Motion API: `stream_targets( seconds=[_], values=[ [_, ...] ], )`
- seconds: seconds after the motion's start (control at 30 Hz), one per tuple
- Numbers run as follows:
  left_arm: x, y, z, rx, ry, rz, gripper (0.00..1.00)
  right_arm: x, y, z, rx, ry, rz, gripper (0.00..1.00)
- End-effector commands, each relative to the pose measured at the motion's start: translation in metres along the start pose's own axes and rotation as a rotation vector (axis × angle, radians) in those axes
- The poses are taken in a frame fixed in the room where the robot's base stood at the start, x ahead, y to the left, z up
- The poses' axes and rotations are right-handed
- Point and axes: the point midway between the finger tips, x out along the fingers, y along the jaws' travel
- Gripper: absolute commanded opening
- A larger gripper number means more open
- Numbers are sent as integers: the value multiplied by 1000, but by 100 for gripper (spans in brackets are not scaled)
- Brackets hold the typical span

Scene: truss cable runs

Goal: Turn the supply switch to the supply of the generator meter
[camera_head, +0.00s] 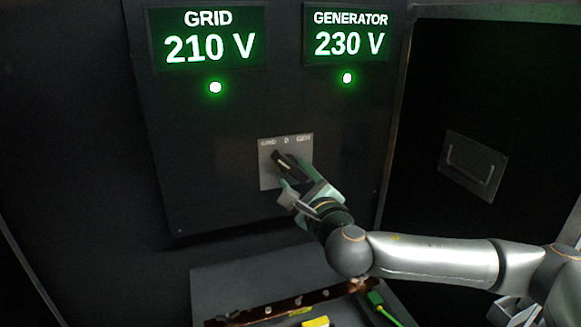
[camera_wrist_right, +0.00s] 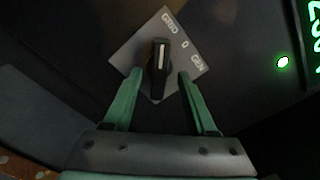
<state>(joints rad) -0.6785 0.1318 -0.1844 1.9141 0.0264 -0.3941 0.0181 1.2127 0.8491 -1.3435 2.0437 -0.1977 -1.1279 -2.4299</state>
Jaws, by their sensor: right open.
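The supply switch is a black knob with a white pointer line (camera_wrist_right: 160,66) on a grey plate (camera_head: 266,180) marked GRID, 0 and GEN. Its pointer is toward GRID. The generator meter (camera_head: 348,38) reads 230 V with a lit green lamp; the grid meter (camera_head: 208,42) reads 210 V, also with a lit green lamp. My right gripper (camera_head: 291,174) is at the switch and partly covers it. In the right wrist view its green fingers (camera_wrist_right: 160,73) are open, one on each side of the knob, with visible gaps. My left gripper is not in view.
The meters and switch are on a dark upright panel (camera_head: 215,140). Below it is a grey box-like surface (camera_head: 225,285) with a copper-coloured bar, a yellow piece (camera_head: 316,322) and a green piece (camera_head: 376,299). A plate with a handle outline (camera_head: 472,165) is at the right.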

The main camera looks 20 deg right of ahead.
Motion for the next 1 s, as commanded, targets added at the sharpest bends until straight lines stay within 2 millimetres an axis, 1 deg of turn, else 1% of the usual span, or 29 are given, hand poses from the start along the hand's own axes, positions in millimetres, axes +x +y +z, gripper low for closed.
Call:
stream_targets(
  seconds=[0.03,0.1,0.3,0.67,1.0],
  values=[
    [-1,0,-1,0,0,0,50,8,-1,1,0,0,-1,57],
    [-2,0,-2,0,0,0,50,17,-1,1,1,0,-1,57],
    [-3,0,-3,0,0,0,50,32,0,1,2,-1,0,57],
    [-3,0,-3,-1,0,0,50,35,0,0,1,-1,0,57],
    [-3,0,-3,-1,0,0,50,35,0,0,1,-1,0,19]
  ],
)
